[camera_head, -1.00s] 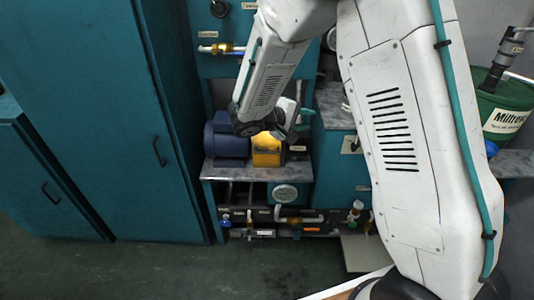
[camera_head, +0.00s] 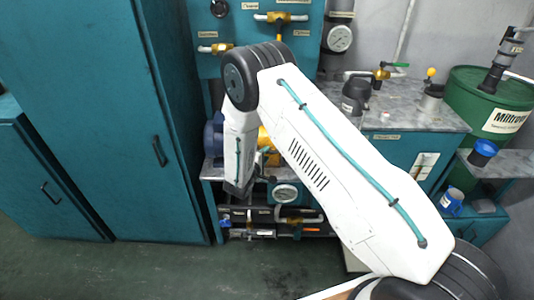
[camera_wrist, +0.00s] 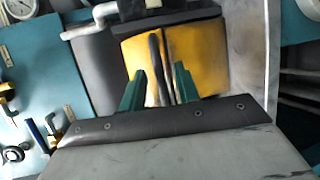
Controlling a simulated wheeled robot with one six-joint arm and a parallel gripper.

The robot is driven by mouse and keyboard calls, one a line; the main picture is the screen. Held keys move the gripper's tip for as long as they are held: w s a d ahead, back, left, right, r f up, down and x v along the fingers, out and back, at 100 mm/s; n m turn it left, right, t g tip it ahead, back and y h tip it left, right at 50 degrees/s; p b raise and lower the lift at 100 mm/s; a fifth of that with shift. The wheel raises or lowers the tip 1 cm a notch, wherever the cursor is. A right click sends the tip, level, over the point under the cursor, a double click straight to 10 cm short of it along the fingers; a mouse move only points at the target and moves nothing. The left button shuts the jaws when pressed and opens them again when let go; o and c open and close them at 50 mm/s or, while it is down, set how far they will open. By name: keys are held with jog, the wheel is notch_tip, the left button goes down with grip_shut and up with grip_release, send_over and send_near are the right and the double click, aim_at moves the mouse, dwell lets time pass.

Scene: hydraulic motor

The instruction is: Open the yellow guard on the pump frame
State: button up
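The yellow guard (camera_wrist: 205,55) fills the upper middle of the wrist view, with a dark upright bar (camera_wrist: 154,60) and a thin dark strip beside it across its face. In the head view only a small part of the guard (camera_head: 265,141) shows behind my arm. My gripper (camera_wrist: 159,82) points at the guard with its two green fingers apart. The dark bar appears between the fingers. I cannot tell whether they touch it or how far off it is. My arm mostly hides the pump frame in the head view.
The blue motor (camera_head: 213,135) stands left of the guard. A tall teal cabinet (camera_head: 90,110) is close on the left. A gauge (camera_head: 285,194) and pipes with valves sit below. A grey worktop (camera_head: 400,105) with fittings and a green drum (camera_head: 485,110) are on the right.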

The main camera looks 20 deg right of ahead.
aim_at(267, 136)
jog(key=shift+x, duration=1.3)
grip_shut()
jog(key=shift+r, duration=0.1)
